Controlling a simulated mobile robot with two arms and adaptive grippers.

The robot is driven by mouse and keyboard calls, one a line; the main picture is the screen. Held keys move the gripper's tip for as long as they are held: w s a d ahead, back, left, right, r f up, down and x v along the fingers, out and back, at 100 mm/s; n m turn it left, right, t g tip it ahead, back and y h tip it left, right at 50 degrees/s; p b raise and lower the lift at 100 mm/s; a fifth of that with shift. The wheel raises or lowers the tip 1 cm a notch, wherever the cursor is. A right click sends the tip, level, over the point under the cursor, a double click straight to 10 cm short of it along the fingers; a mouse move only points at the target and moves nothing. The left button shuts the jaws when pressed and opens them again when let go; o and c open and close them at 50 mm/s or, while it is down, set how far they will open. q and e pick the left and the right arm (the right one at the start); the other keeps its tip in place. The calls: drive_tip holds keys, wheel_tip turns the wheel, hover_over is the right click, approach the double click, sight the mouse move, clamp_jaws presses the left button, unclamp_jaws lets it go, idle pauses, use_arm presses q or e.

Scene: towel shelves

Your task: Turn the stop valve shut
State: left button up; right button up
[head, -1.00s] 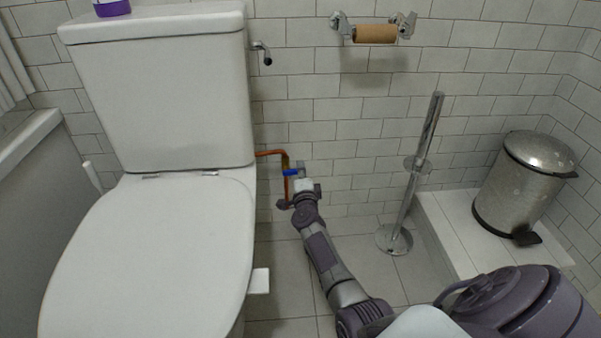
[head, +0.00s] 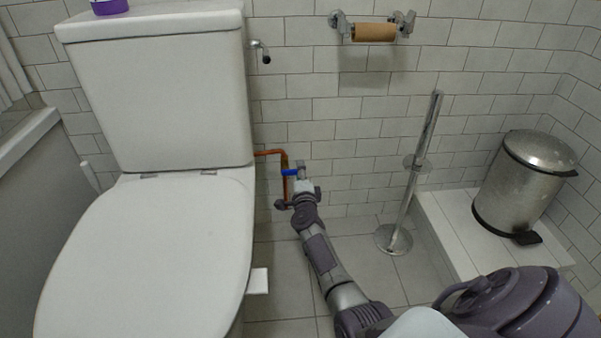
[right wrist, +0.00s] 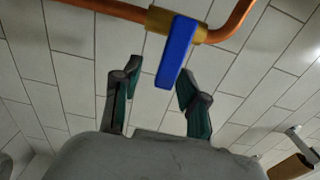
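The stop valve has a blue lever handle (head: 290,172) on a copper pipe (head: 270,153) beside the toilet cistern. In the right wrist view the blue handle (right wrist: 176,52) hangs from a brass valve body (right wrist: 160,20) and points down towards my gripper. My right gripper (head: 301,177) is right at the valve in the head view. In the right wrist view its two fingers (right wrist: 158,84) are spread apart, with the handle's free end between or just beyond the tips. I see no finger touching the handle. My left gripper is not in view.
The toilet (head: 150,250) stands close on the left of my right arm. A chrome brush stand (head: 412,180) stands to the right, with a metal pedal bin (head: 520,185) on a tiled ledge. A paper roll holder (head: 374,32) is on the wall above.

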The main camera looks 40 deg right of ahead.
drive_tip(key=v, duration=0.7)
drive_tip(key=shift+s, duration=0.25)
drive_tip(key=shift+a+r, duration=0.1)
idle(0.4)
